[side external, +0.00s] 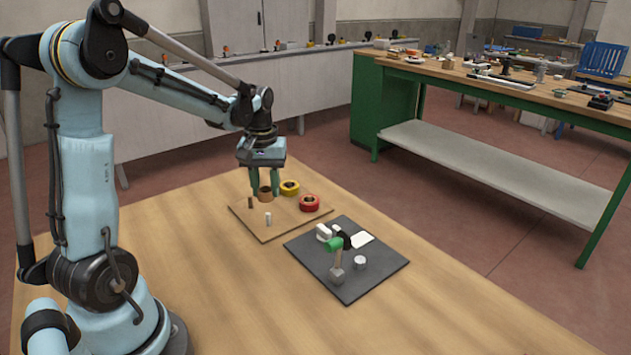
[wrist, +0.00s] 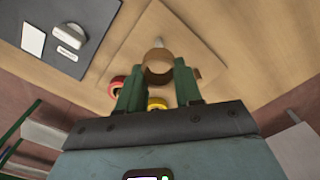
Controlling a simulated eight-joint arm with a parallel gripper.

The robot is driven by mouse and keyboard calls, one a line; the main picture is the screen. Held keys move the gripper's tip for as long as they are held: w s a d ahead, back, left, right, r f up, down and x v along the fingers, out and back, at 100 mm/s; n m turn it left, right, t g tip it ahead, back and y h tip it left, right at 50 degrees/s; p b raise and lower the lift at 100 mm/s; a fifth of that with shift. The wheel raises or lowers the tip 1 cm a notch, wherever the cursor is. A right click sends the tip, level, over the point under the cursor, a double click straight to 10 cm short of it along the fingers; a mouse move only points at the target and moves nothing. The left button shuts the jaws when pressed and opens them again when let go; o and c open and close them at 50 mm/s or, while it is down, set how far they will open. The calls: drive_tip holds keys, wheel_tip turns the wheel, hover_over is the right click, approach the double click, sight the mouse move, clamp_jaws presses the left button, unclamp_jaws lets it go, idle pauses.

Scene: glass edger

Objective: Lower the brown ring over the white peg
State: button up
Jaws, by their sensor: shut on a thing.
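The brown ring (side external: 265,193) is gripped between the green fingers of my gripper (side external: 265,183) over the back of a wooden board (side external: 285,226). In the wrist view the ring (wrist: 159,78) sits between the two fingertips (wrist: 159,80), its opening facing the camera. The white peg (side external: 268,218) stands upright on the board, nearer the side camera than the ring. In the wrist view the peg (wrist: 157,43) shows just beyond the ring's far edge. The ring is beside the peg, not around it. Whether the ring touches the board is unclear.
A yellow ring (side external: 289,187) and a red ring (side external: 309,203) lie right of my gripper on the board. A short brown peg (side external: 250,202) stands to its left. A dark mat (side external: 312,257) with a green-topped tool (side external: 334,243) and white pieces lies in front.

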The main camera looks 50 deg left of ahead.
drive_tip(key=shift+f, duration=3.45)
drive_tip(key=o, duration=1.1)
drive_tip(key=shift+c, duration=0.2)
wheel_tip(320, 180, up, 12)
drive_tip(key=s+d+m+t, duration=0.2)
drive_tip(key=d+m, duration=0.3)
drive_tip(key=d, duration=0.4)
drive_tip(key=s+d+m+t, duration=0.3)
drive_tip(key=d+m+t, duration=0.2)
drive_tip(key=d, duration=0.4)
drive_tip(key=shift+s+d, duration=0.15)
drive_tip(key=shift+d, duration=0.1)
